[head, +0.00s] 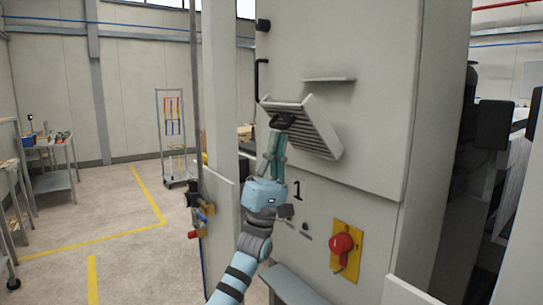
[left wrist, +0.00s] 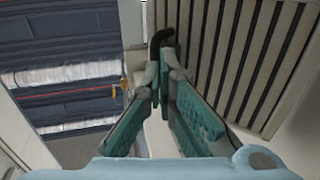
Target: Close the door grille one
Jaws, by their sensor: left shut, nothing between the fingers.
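The door grille one (head: 318,130) is a pale slatted panel on the machine's front, above the printed number 1 (head: 297,190). It stands tilted out from the cabinet face. Its slats (left wrist: 245,60) fill the upper right of the left wrist view. A dark handle (head: 284,119) is on its left part, and a dark hooked piece (left wrist: 162,38) shows just beyond my fingertips in the wrist view. My left gripper (head: 277,130) is shut and empty, its tips at or very near the handle; I cannot tell whether they touch. My right gripper is not in view.
Below the grille is a red rotary switch (head: 341,243) on a yellow plate. A small ledge (head: 329,79) juts out above the grille, and a black bar handle (head: 261,80) is at the cabinet's left edge. The floor (head: 125,200) at left is open.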

